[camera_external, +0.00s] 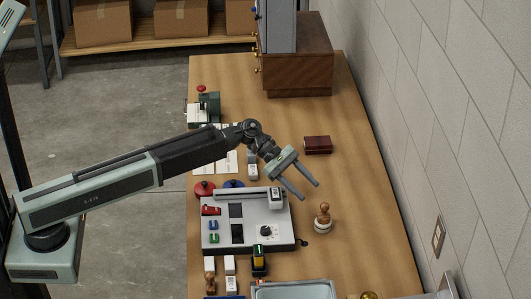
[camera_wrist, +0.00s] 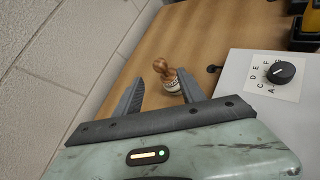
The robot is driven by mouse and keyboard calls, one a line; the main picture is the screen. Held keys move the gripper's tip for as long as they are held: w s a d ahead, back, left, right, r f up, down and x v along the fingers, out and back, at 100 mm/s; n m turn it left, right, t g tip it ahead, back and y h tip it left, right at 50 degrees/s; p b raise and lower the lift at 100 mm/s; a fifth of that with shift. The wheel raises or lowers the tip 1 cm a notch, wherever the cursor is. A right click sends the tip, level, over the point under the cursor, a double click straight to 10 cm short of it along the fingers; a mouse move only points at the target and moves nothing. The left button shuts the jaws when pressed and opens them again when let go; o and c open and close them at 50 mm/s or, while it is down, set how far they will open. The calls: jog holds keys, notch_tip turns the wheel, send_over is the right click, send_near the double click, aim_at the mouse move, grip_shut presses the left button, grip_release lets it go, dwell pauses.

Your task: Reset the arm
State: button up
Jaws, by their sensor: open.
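My arm reaches across from the left in the external view. My gripper (camera_external: 306,190) is open and empty, above the table beside the right edge of the grey device. It also shows in the wrist view (camera_wrist: 145,92), with its two fingers apart. A wooden-handled stamp (camera_external: 323,218) stands upright on the table, a little below and right of the fingertips in the external view. In the wrist view the stamp (camera_wrist: 167,76) appears beyond the gripper, partly covered by one finger.
The grey device (camera_external: 275,237) with a dial lies below my wrist. A dark red box (camera_external: 318,145), a wooden cabinet (camera_external: 298,70) and a green device (camera_external: 204,108) stand farther back. A metal tray (camera_external: 293,291) is at the front. A block wall (camera_external: 440,120) bounds the table's right.

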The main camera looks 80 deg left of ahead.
jog(key=s+d+m+p, duration=0.1)
jog(key=d, duration=0.1)
jog(key=s+d+m+g+p, duration=0.1)
jog(key=s+d, duration=0.1)
jog(key=s+d+m+g+p, duration=0.1)
jog(key=d+m, duration=0.1)
jog(key=d, duration=0.1)
jog(key=shift+s+d+p, duration=0.1)
jog(key=shift+s+p, duration=0.15)
jog(key=shift+p, duration=0.05)
jog(key=s+d+m+g+y+p, duration=0.35)
jog(key=s+d+m, duration=0.3)
jog(key=s, duration=0.25)
jog(key=s+d+m+g+y+p, duration=0.2)
jog(key=s+d+m+p, duration=0.25)
jog(key=s+m, duration=0.3)
jog(key=s+f+m+g+y+b, duration=0.1)
jog(key=s+f+m+y+b, duration=0.1)
jog(key=s+m, duration=0.3)
jog(key=shift+s+a+f+g+y, duration=0.4)
jog(key=shift+s+f, duration=0.25)
jog(key=shift+s, duration=0.3)
